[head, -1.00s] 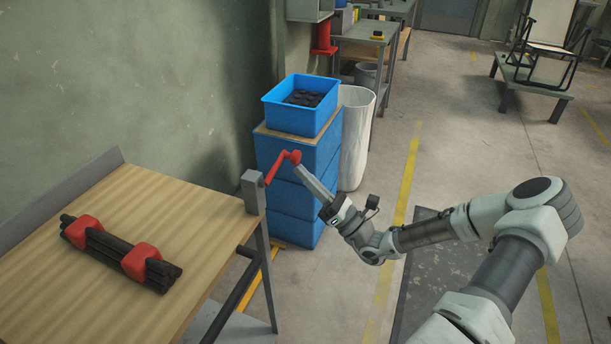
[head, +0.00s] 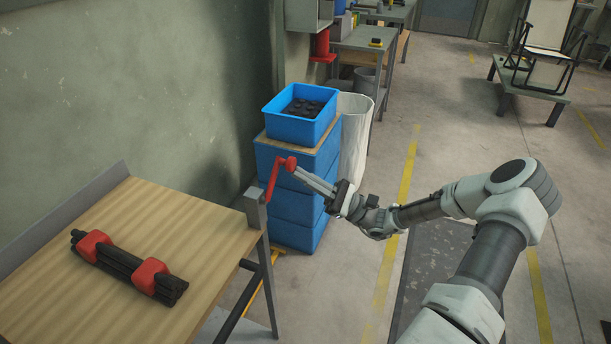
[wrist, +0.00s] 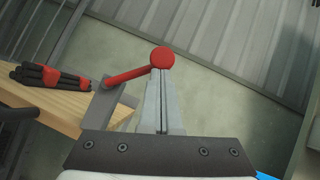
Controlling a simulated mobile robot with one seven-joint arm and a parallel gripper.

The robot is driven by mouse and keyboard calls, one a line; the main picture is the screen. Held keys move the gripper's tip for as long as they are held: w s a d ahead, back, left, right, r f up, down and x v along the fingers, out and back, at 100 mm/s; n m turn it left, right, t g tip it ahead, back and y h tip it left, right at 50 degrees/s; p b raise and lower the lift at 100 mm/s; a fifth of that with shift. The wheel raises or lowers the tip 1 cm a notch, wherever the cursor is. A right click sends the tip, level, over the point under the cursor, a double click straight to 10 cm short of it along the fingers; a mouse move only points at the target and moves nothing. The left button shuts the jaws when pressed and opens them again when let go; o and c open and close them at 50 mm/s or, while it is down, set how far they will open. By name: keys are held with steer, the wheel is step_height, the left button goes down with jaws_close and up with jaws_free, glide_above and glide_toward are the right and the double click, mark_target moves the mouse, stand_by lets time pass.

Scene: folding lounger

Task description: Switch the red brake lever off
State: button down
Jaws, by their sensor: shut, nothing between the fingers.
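The red brake lever (head: 272,180) is a cranked bar with a round knob, mounted on a grey post at the corner of the wooden table. In the head view it stands nearly upright, its knob at the top right. My gripper (head: 299,171) is shut and empty, its fingertips at or very close to the knob from the right. In the wrist view the lever (wrist: 130,75) runs from the bracket up right to the knob, which sits just beyond the closed fingertips (wrist: 160,73). I cannot tell whether they touch.
The wooden table (head: 190,230) holds a bundle of black rods with red clamps (head: 130,265). Stacked blue crates (head: 290,205) and a white bin (head: 354,135) stand just behind the lever. Open floor lies to the right.

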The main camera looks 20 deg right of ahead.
steer(key=s+a+r+n+g+p, duration=0.3)
steer(key=n+g, duration=0.5)
steer(key=n, duration=0.5)
steer(key=shift+r+g+h+p, duration=0.4)
steer(key=shift+r+p, duration=0.5)
steer(key=shift+p, duration=0.15)
steer(key=shift+w+f, duration=0.1)
